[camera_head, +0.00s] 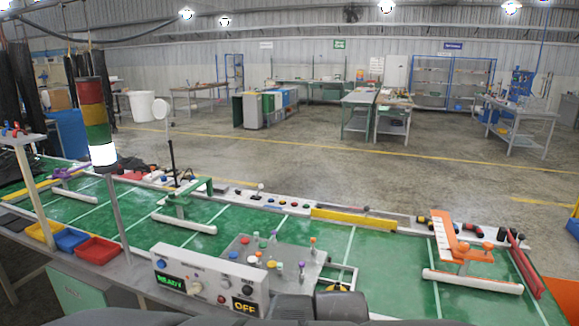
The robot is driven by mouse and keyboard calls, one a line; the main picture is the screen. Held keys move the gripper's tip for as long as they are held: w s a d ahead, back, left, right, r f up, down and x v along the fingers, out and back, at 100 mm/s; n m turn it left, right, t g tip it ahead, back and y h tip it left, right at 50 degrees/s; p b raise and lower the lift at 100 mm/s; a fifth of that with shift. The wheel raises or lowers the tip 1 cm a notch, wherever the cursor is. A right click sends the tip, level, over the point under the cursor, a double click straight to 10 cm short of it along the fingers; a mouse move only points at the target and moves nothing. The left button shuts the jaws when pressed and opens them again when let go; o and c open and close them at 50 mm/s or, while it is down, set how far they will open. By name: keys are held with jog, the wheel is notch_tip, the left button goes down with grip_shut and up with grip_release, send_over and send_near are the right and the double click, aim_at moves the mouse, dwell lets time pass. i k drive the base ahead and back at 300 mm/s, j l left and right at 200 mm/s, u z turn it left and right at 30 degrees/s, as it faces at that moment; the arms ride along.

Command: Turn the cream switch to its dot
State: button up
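A pale grey control box (210,272) stands at the near edge of the green table, left of centre. Its front face carries a round cream switch (195,288), to the right of a small green-lit display (170,282). The switch's pointer direction and its dot are too small to tell. A panel reading OFF (244,307) is at the box's lower right. No gripper fingers can be made out; dark rounded parts at the bottom edge seem to be my own arm.
A grey plate with several coloured pegs (275,262) lies right behind the box. A signal tower (95,125) on a pole and red (98,250) and blue (72,240) bins stand left. An orange stand (459,240) is at right. Green tabletop between the plate and stand is mostly clear.

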aim_at(197, 287)
jog(key=j, duration=0.15)
jog(key=l, duration=0.15)
jog(key=u, duration=0.75)
jog(key=z, duration=0.8)
jog(key=u, duration=0.7)
